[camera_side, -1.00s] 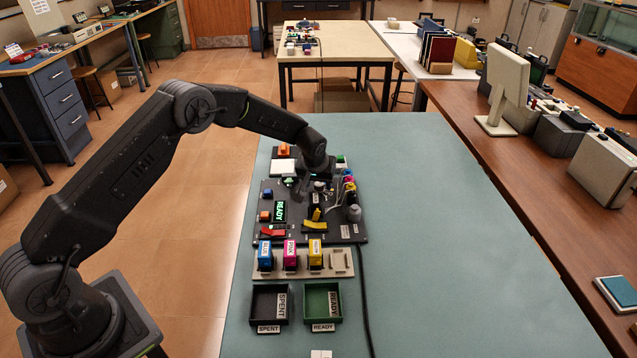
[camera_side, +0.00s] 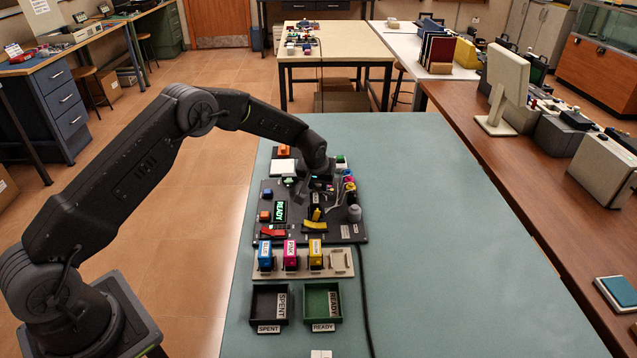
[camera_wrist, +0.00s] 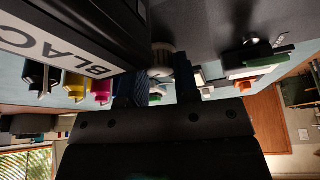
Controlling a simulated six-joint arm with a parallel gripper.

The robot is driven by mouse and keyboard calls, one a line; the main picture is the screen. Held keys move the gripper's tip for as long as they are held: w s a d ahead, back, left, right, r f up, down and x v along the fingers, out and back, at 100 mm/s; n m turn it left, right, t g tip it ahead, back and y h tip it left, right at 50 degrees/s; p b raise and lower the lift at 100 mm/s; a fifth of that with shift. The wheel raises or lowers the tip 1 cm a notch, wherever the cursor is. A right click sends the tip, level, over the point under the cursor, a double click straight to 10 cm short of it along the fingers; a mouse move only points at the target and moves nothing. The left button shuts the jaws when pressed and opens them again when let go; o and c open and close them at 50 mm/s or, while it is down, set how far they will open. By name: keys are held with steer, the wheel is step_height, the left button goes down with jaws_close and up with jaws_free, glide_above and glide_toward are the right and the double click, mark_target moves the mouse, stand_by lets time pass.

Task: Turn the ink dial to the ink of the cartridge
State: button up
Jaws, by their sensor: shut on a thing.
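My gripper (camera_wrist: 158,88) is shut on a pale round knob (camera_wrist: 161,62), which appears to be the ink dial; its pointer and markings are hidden. In the side view my gripper (camera_side: 322,184) is low over the far part of the dark machine board (camera_side: 345,233), and the dial is hidden there. A black block with a white label reading "BLAC", cut off by the frame edge (camera_wrist: 58,48), fills the upper left of the wrist view. It looks like the cartridge. A green READY display (camera_side: 280,211) is lit on the board.
A rack (camera_side: 341,262) in front of the board holds blue (camera_side: 265,256), magenta (camera_side: 290,255) and yellow (camera_side: 315,254) cartridges, with a bare slot at right. SPENT (camera_side: 268,303) and READY (camera_side: 322,302) trays are nearer. Small coloured parts (camera_side: 349,187) stand right of my gripper. The mat's right side is clear.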

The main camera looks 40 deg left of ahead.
steer(key=shift+m, duration=0.3)
steer(key=m+h, duration=0.1)
steer(key=m, duration=0.1)
steer(key=m+h, duration=0.1)
steer(key=m, duration=0.2)
steer(key=shift+a+t, duration=0.2)
steer(key=shift+t, duration=0.1)
steer(key=m+h, duration=0.2)
steer(key=m, duration=0.4)
steer(key=shift+a, duration=0.15)
stand_by(0.3)
steer(key=o, duration=0.9)
